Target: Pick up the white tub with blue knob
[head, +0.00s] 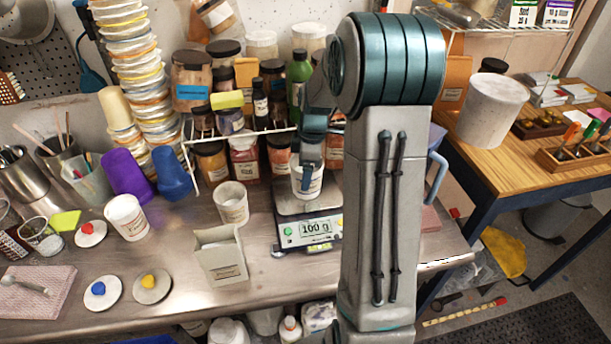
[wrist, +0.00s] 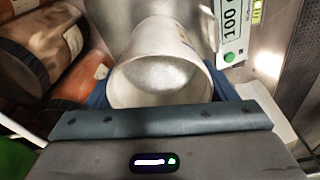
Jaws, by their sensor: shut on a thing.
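My gripper (head: 309,162) is shut on a white tub (head: 307,184) at the scale (head: 310,229). In the wrist view the blue fingers (wrist: 163,94) lie on either side of this tub (wrist: 160,82). Its mouth is open, with pale speckled stuff or an inner surface inside, and no knob shows on it. I cannot tell whether its base touches the scale pan. A white disc with a blue knob (head: 98,290) lies flat on the bench at the front left, apart from my gripper.
Another white tub (head: 232,204) and a pale box (head: 220,254) stand left of the scale. A third tub (head: 127,217) is further left, near discs with red (head: 89,230) and yellow (head: 149,283) knobs. Jars and a white wire rack (head: 240,135) crowd close behind.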

